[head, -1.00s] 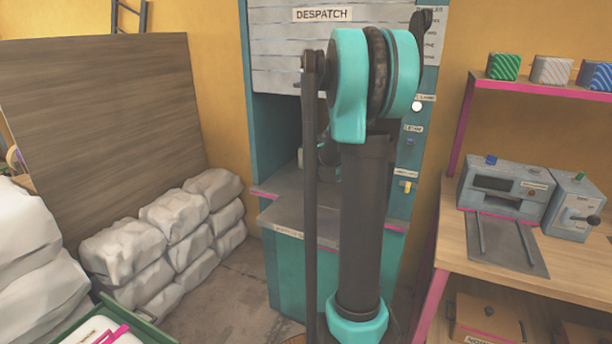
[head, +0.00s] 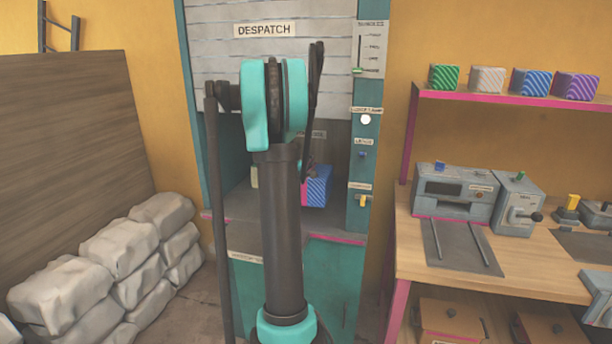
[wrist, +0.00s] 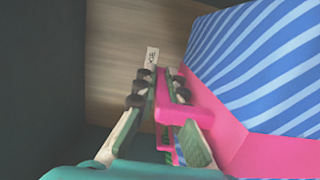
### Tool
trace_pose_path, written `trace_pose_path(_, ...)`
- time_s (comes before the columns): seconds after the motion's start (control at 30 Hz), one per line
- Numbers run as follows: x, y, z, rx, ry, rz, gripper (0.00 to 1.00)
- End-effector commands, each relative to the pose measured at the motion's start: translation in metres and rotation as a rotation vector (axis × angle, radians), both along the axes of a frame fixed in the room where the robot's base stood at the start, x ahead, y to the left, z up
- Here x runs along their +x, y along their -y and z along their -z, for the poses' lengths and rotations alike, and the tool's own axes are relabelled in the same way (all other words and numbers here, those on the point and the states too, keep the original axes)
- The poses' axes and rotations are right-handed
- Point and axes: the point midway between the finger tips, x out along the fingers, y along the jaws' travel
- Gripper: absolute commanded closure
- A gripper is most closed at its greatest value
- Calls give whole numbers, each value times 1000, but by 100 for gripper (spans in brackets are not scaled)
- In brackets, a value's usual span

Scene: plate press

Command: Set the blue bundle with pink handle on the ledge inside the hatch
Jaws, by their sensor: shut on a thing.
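The blue striped bundle (head: 318,188) shows in the head view in the hatch opening, partly hidden behind my arm. In the wrist view the bundle (wrist: 255,65) fills the upper right, and its pink handle (wrist: 190,108) lies between my fingers. My gripper (wrist: 160,88) is shut on the handle; in the head view it is mostly hidden behind my arm. The hatch (head: 230,150) is open below a raised grey shutter (head: 215,65) marked DESPATCH. Its grey ledge (head: 325,222) has a pink front edge. I cannot tell whether the bundle touches the ledge.
The hatch's teal right post (head: 362,140) carries switches and a lamp. To the right stand a workbench (head: 520,260) with grey machines and a pink-edged shelf (head: 515,100) with several striped blocks. White sacks (head: 130,250) are stacked at left, beside a wooden panel (head: 70,150).

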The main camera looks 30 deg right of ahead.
Motion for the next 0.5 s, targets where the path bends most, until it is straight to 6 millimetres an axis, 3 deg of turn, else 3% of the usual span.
trace_pose_path(0.5,0,0,43,-1,0,-1,100)
